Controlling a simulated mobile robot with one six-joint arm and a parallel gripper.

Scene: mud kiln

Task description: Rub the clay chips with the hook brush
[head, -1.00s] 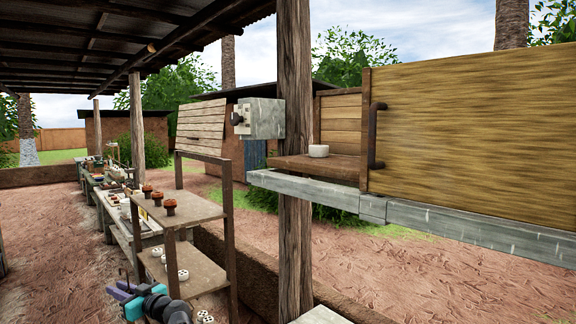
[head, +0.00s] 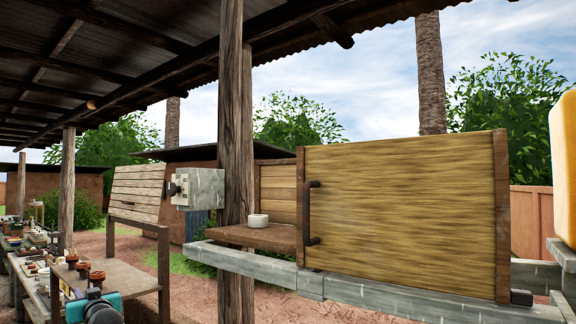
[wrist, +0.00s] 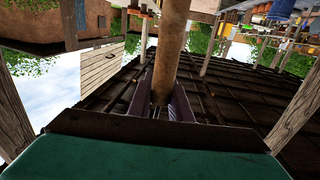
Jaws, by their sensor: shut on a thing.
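In the wrist view my gripper (wrist: 166,108) is shut on a brown wooden, rod-like handle (wrist: 172,45), which runs up out of the picture. Its far end is out of view, so I cannot tell whether it is the hook brush. In the head view only teal and dark parts of my arm show at the bottom left, in front of the shelf. I cannot make out the clay chips in either view.
A white bowl (head: 258,220) sits on a ledge beside a large wooden door panel (head: 405,215) with a dark handle. A post (head: 234,150) stands before it. A yellow object (head: 566,165) cuts the right edge.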

